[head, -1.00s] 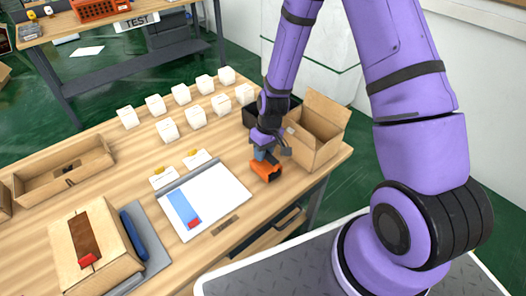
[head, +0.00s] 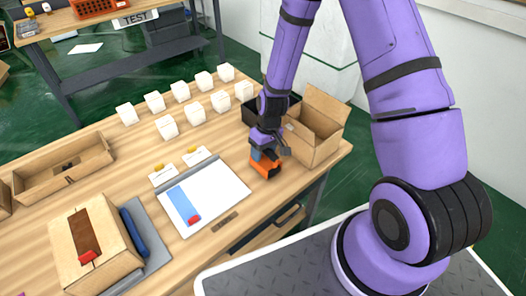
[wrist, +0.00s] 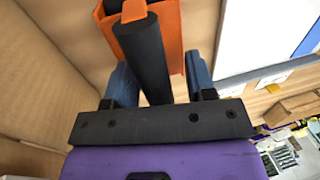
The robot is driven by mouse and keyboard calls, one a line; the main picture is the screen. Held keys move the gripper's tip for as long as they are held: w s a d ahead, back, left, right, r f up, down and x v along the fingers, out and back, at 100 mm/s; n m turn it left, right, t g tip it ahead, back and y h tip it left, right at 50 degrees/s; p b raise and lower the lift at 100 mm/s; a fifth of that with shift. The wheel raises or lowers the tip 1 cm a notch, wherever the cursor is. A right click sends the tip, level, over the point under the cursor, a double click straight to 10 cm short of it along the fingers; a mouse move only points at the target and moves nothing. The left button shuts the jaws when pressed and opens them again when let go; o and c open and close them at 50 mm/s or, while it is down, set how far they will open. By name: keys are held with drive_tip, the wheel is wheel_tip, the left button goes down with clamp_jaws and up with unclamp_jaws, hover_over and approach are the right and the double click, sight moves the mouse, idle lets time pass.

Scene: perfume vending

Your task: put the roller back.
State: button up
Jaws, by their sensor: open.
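The orange roller (head: 263,168) with a black handle is at the right end of the wooden table, beside an open cardboard box. In the wrist view its orange frame (wrist: 172,30) is at the top and its black handle (wrist: 143,58) runs down between my fingers. My gripper (head: 264,152) points down over it. In the wrist view my gripper (wrist: 162,82) is open, with one blue finger on each side of the handle and visible gaps. The roller's lower side is hidden.
The open cardboard box (head: 309,145) stands close right of my gripper, with a black bin (head: 252,118) behind. A white board (head: 222,190) lies to the left. Several white boxes (head: 195,113) stand in rows behind. A closed carton (head: 75,258) is at front left.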

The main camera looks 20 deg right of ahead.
drive_tip(key=shift+r, duration=0.15)
drive_tip(key=s+d+r+m+t+h, duration=0.1)
drive_tip(key=s+d+r, duration=0.15)
drive_tip(key=r, duration=1.35)
drive_tip(key=s+d+r+t, duration=0.2)
drive_tip(key=s+r, duration=0.2)
drive_tip(key=r, duration=1.2)
drive_tip(key=s+d+r+m+t, duration=0.1)
drive_tip(key=s+r, duration=0.4)
drive_tip(key=s, duration=0.3)
drive_tip(key=s+d+r+m+t+h, duration=0.1)
drive_tip(key=s+d+r, duration=0.1)
drive_tip(key=s+r, duration=0.4)
drive_tip(key=shift+s+r+m+t, duration=0.2)
drive_tip(key=shift+s+m+t, duration=0.15)
drive_tip(key=shift+s, duration=0.55)
